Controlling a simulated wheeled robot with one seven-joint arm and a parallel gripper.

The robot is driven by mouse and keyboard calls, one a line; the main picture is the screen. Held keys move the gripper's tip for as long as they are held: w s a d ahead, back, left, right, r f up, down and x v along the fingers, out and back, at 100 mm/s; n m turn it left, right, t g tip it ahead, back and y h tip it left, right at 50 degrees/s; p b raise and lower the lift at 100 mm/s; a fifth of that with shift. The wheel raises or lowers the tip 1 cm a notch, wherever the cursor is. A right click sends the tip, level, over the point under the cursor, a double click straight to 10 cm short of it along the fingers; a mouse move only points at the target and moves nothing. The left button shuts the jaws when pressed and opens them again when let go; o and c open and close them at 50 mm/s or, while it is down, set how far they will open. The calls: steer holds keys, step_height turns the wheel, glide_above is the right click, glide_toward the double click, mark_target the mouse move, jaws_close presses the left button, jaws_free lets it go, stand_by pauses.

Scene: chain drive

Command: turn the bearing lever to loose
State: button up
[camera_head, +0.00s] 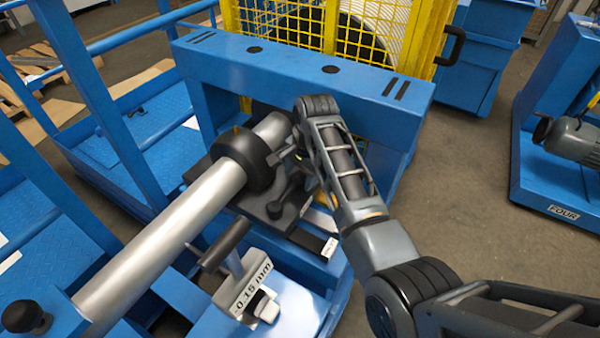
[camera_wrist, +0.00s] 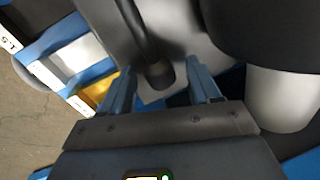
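The bearing lever (camera_wrist: 143,38) is a dark bar with a rounded end, over a grey plate in the wrist view. In the head view a dark lever (camera_head: 277,206) shows on the dark base beside the bearing, partly behind my arm. My gripper (camera_wrist: 160,70) is open, with its two blue-grey fingers apart and the lever's rounded end between them in the picture. I cannot tell whether the fingers touch it. The black bearing ring (camera_head: 243,160) sits around the silver shaft (camera_head: 165,243). My gripper's fingertips are mostly hidden in the head view.
A blue beam (camera_head: 290,70) crosses behind my wrist, with a yellow mesh guard (camera_head: 385,25) beyond. A labelled bracket with a dark handle (camera_head: 225,245) stands in front. Blue rails (camera_head: 85,100) are at left. Open floor (camera_head: 465,180) lies at right.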

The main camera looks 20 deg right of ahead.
jaws_close()
stand_by(0.3)
